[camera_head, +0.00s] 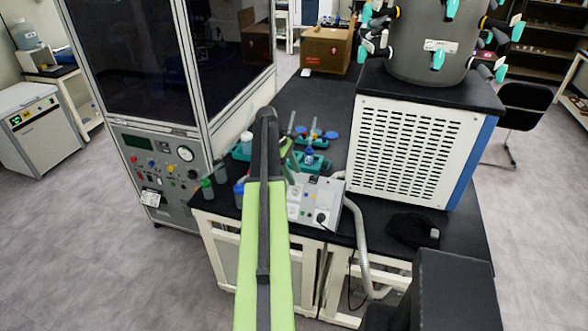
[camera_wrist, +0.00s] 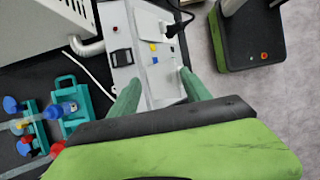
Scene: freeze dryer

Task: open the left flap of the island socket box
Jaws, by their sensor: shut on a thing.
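The island socket box (camera_head: 313,204) is a white-grey box on the black bench top, partly hidden behind my arm in the head view. In the wrist view its face (camera_wrist: 143,40) shows a black switch, small coloured squares and a black plug with a cable. The left flap (camera_wrist: 163,78) is a pale panel at the end of the face nearest my gripper. The fingertips' exact contact is hard to see. In the head view my forearm hides most of the gripper.
Teal racks (camera_head: 310,160) with bottles stand behind the box; one shows in the wrist view (camera_wrist: 80,108). A white vented unit (camera_head: 410,150) stands to the right, with a grey hose (camera_head: 361,245) beside the box. A glass-fronted cabinet (camera_head: 165,165) stands at left.

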